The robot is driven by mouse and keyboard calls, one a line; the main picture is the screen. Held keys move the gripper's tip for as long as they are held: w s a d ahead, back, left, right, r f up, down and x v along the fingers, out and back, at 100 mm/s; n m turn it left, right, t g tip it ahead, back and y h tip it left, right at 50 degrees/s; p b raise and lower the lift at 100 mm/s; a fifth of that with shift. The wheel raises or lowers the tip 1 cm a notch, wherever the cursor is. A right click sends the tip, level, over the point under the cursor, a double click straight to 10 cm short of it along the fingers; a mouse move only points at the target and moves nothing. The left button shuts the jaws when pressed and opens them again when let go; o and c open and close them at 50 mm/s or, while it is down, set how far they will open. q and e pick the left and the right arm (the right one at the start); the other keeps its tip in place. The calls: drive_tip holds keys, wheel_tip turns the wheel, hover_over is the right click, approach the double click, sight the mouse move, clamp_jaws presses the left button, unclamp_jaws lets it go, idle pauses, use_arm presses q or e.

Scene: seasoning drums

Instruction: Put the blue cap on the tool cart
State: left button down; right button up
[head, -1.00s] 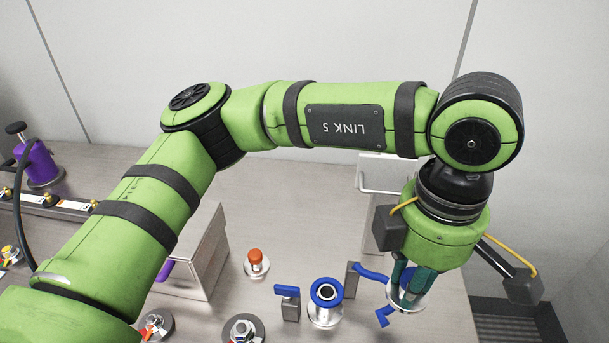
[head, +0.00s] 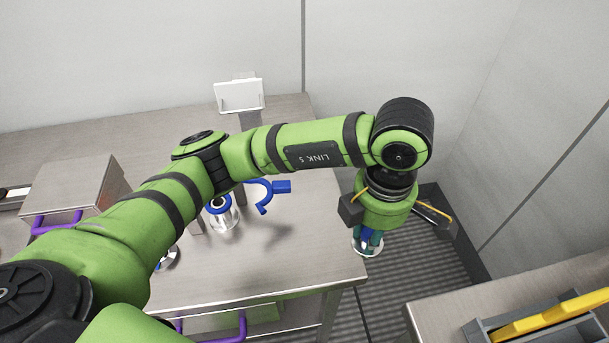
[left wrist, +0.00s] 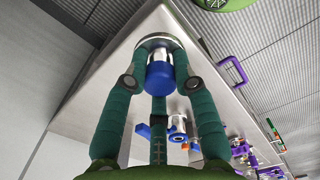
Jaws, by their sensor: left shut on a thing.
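The blue cap (left wrist: 160,74) is a blue knob on a round silver disc. It sits between the green fingers of my left gripper, which is shut on it; this shows in the left wrist view. In the head view, my left gripper (head: 368,238) points down with the cap's silver disc at its fingertips. It hangs just past the right edge of the steel table, over the dark floor. A steel-topped unit (head: 430,312) at the lower right, apart from the gripper, seems to be the tool cart. My right gripper is not in view.
The steel table (head: 300,255) carries a blue-ringed vessel (head: 222,212), a blue hooked handle (head: 268,192) and a metal box (head: 75,180). A grey tray with a yellow bar (head: 550,312) lies on the lower right unit. Its left part is bare.

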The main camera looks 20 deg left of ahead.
use_arm(q)
drive_tip(key=w+a+f, duration=0.2)
drive_tip(key=a, duration=0.1)
drive_tip(key=p, duration=0.2)
hover_over(322, 231)
drive_tip(key=f, duration=0.4)
drive_tip(key=shift+s+d, duration=0.25)
drive_tip(key=shift+d, duration=0.1)
drive_tip(key=shift+w+a+f, duration=0.15)
drive_tip(key=shift+a+f, duration=0.05)
drive_tip(key=shift+a, duration=0.05)
drive_tip(key=shift+a+f+p, duration=0.1)
drive_tip(key=shift+f+p, duration=0.05)
drive_tip(key=shift+p, duration=0.15)
wheel_tip(322, 231, down, 3)
drive_tip(key=shift+f+p, duration=0.15)
drive_tip(key=shift+p, duration=0.55)
drive_tip(key=shift+f, duration=0.3)
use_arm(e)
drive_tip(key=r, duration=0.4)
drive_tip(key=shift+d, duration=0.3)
use_arm(q)
drive_tip(key=shift+w, duration=0.1)
